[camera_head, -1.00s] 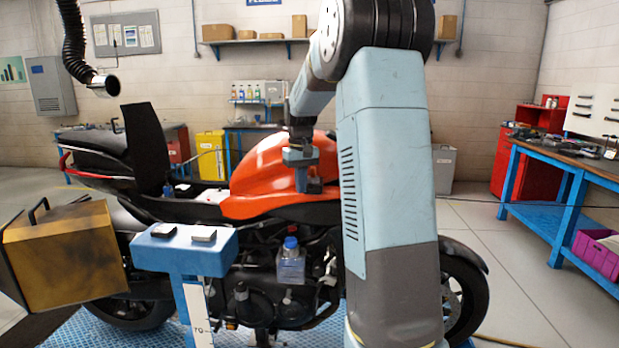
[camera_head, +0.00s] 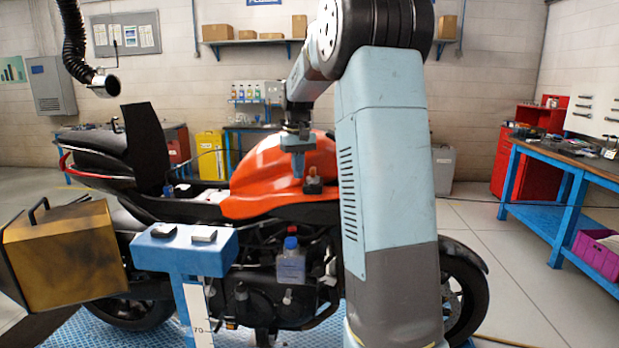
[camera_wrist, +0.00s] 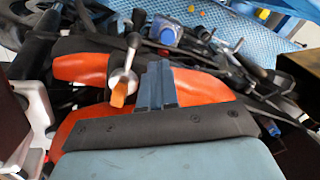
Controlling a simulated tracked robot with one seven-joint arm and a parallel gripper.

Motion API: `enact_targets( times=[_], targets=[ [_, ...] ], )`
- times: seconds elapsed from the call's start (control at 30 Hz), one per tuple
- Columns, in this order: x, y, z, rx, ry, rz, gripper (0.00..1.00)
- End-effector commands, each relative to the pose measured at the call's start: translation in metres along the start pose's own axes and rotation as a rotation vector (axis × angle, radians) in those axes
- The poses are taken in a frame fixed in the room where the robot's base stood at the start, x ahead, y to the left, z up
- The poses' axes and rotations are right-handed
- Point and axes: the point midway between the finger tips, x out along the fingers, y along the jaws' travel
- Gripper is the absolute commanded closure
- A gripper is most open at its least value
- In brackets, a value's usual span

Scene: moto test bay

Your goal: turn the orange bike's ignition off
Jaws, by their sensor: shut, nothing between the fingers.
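The orange bike (camera_head: 275,180) stands side-on in the head view, and its orange body (camera_wrist: 82,66) shows in the wrist view. A small dark block with an orange knob (camera_head: 313,182) sits on the bike; it may be the ignition. In the wrist view, a grey round part with an orange tab (camera_wrist: 119,94) and a thin lever sits beside the fingers and may be the same thing. My gripper (camera_head: 297,178) points down just left of the knob. Its fingers (camera_wrist: 159,66) are shut and empty, right of the orange tab; contact cannot be told.
A blue stand (camera_head: 185,258) and a blue-capped bottle (camera_head: 291,265) are in front of the bike. A yellow-brown box (camera_head: 65,255) is at the left. A blue workbench (camera_head: 545,205) stands at the right, with clear floor before it.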

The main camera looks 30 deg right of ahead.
Motion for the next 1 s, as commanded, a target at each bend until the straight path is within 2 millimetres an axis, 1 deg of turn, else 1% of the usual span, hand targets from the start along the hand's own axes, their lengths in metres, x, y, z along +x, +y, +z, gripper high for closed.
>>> enact_targets(
  times=[0.53,0.7,1.0],
  targets=[
    [-0.043,0.0,0.0,-0.001,0.001,0.0,1.0],
    [-0.048,0.0,0.0,-0.001,0.0,0.0,1.0],
    [-0.048,0.0,0.0,0.0,0.0,0.0,1.0]
  ],
)
